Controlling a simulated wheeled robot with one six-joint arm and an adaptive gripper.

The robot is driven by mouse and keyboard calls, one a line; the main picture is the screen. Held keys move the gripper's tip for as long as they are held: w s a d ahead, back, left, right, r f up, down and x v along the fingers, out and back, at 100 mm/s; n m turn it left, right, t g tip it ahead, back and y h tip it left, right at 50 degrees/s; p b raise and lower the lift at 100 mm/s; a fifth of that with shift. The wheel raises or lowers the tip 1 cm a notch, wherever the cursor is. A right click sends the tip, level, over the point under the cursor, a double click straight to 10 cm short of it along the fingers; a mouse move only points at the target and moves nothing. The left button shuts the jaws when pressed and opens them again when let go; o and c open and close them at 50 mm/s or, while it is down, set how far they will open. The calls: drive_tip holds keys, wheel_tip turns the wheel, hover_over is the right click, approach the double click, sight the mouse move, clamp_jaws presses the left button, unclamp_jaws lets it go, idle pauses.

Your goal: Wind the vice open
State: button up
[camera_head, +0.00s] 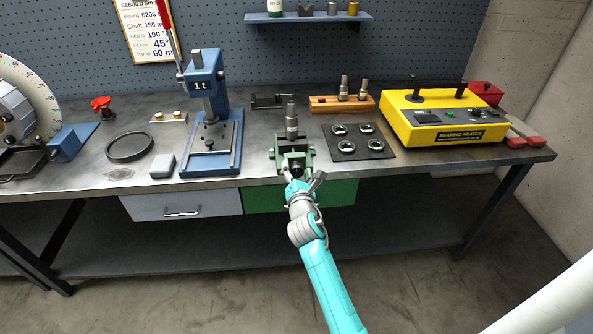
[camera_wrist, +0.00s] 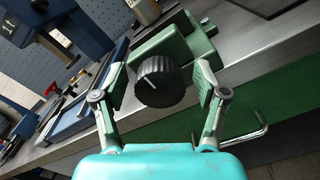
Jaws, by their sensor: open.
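The green vice (camera_head: 293,153) sits at the front edge of the bench. A metal shaft (camera_head: 292,120) stands upright at it in the head view. In the wrist view the vice's green body (camera_wrist: 172,44) is close ahead, with its black ribbed knob (camera_wrist: 160,82) facing me. My gripper (camera_head: 304,178) is in front of the vice. In the wrist view my gripper (camera_wrist: 158,90) is open, one finger on each side of the knob. Gaps show between both fingers and the knob. The jaw opening is largely hidden from the wrist view.
A blue press (camera_head: 210,120) stands left of the vice. A wooden block (camera_head: 325,105) holds two metal parts behind. Drawers (camera_head: 180,205) hang below the bench edge.

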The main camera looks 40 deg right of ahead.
drive_tip(key=v, duration=1.2)
idle(0.3)
drive_tip(key=s+a+f+m+y, duration=0.45)
drive_tip(key=s+a, duration=0.25)
drive_tip(key=s, duration=0.3)
drive_tip(key=s+a+f+m+y, duration=0.3)
drive_tip(key=s+a+f+m, duration=0.2)
drive_tip(key=s+a, duration=0.45)
drive_tip(key=s+a+r+m+y, duration=0.1)
drive_tip(key=s+r+m, duration=0.2)
drive_tip(key=s+m, duration=0.3)
drive_tip(key=s+a+r+m+y, duration=0.1)
drive_tip(key=s+r+m, duration=0.3)
drive_tip(key=s, duration=1)
drive_tip(key=a+m, duration=0.1)
drive_tip(key=m, duration=0.2)
drive_tip(key=shift+s+a, duration=0.25)
